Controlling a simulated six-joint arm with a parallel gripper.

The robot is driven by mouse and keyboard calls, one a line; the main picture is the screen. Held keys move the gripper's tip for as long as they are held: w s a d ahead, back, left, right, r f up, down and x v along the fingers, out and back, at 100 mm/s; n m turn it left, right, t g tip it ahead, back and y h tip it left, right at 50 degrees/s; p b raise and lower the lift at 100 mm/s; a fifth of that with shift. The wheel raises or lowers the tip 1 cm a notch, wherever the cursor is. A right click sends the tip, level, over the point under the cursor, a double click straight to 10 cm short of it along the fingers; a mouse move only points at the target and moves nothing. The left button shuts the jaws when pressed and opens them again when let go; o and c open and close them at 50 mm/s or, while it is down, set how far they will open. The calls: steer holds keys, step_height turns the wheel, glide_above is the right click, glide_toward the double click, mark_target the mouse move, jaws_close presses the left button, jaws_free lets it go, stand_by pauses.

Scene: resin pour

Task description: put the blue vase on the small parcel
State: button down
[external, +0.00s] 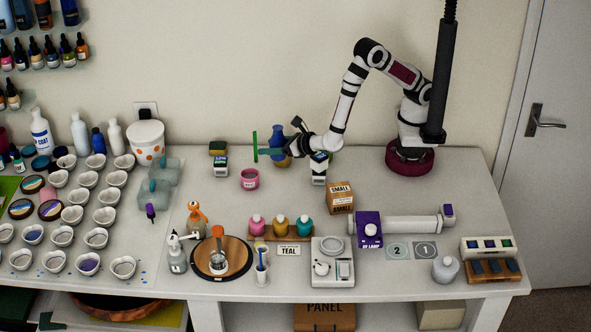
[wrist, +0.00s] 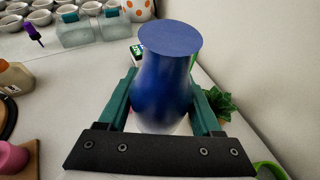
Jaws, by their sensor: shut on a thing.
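The blue vase (external: 278,133) is at the back middle of the table in the external view, partly hidden by my gripper (external: 268,152). My gripper is shut on it. In the wrist view the vase (wrist: 165,85) stands between the two green fingers of the gripper (wrist: 163,100), one on each side. Whether its base touches the table is hidden. The small parcel (external: 340,192), a brown box marked SMALL, sits on the table to the right of and nearer the camera than the vase. Its top looks clear.
A pink cup (external: 250,179) stands in front of the vase, and a small dark-and-white box (external: 319,169) stands between vase and parcel. Several colored bottles (external: 281,226) stand nearer the front.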

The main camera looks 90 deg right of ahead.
steer(key=s+r, duration=0.4)
steer(key=s, duration=0.4)
steer(key=s+r, duration=0.3)
steer(key=s, duration=0.6)
glide_above(333, 187)
step_height(333, 187, down, 6)
steer(key=shift+d+f, duration=0.15)
steer(key=f, duration=0.4)
steer(key=shift+a, duration=0.2)
steer(key=shift+f, duration=0.1)
steer(key=shift+f, duration=0.1)
steer(key=shift+c, duration=0.3)
jaws_free()
